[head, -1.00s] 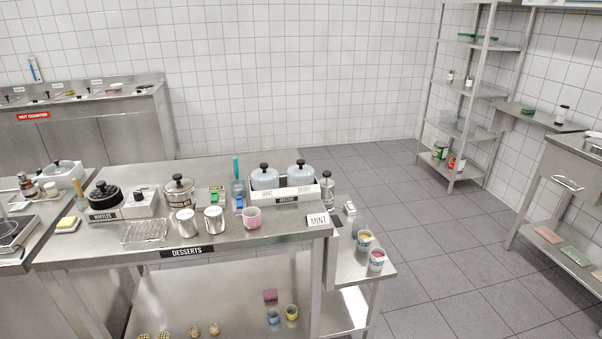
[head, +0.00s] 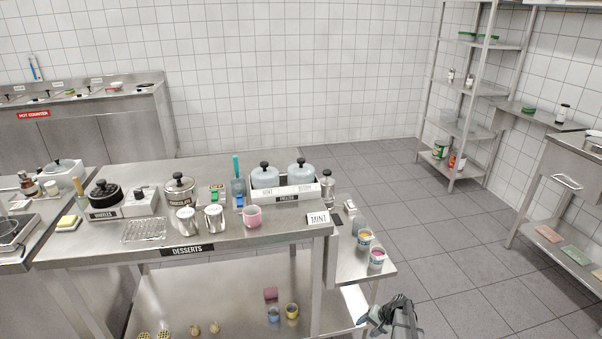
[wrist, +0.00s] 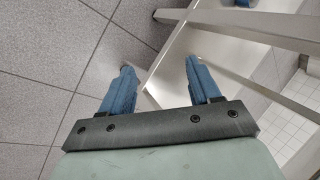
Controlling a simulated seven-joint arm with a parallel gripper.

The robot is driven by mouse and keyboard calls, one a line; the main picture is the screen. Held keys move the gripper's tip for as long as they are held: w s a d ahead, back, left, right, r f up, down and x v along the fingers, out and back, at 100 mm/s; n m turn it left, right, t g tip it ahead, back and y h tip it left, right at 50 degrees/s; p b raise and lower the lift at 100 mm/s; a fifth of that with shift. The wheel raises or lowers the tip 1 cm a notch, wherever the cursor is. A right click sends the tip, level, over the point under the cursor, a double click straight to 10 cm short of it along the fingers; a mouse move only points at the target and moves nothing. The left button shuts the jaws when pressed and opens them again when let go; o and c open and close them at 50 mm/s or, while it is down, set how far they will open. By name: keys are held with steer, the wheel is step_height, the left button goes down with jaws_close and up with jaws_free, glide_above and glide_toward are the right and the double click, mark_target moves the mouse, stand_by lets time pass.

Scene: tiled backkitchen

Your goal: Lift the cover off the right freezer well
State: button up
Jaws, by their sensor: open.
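The freezer (head: 287,192) is a white box with two wells at the back right of the desserts table. Each well has a pale blue-grey domed cover with a black knob. The right cover (head: 301,174) sits on its well, beside the left cover (head: 265,178). My gripper (head: 376,316) is low at the bottom right of the head view, beside the table's right end and well below the freezer. In the wrist view its two blue fingers (wrist: 157,78) are apart with nothing between them. The freezer is not in the wrist view.
A MINT sign (head: 318,218) stands at the table's right corner. A pink cup (head: 252,216) and metal canisters stand in front and left of the freezer. A dark-topped bottle (head: 328,185) is close on its right. A lower side shelf (head: 352,262) holds two tubs. The floor to the right is clear.

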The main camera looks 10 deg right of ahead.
steer(key=w+d+r+m+t, duration=0.1)
steer(key=w+d+r+t, duration=0.1)
steer(key=w+d+r, duration=0.35)
steer(key=w+d+r+t+h, duration=0.1)
steer(key=w+d+r, duration=0.15)
steer(key=d, duration=0.65)
steer(key=w+d+r+m+t, duration=0.1)
steer(key=w+d+r+t, duration=0.15)
steer(key=d+r, duration=0.4)
steer(key=w+a+r+n+g, duration=0.2)
steer(key=w+a+r+n, duration=0.3)
steer(key=w+r, duration=0.55)
steer(key=n+g, duration=0.4)
steer(key=n, duration=1)
glide_toward(301, 159)
steer(key=x, duration=0.3)
steer(key=shift+s+f, duration=0.15)
steer(key=shift+f, duration=0.05)
steer(key=shift+w+x, duration=0.15)
steer(key=shift+x, duration=1.2)
steer(key=shift+w+x, duration=0.1)
steer(key=shift+x, duration=1.2)
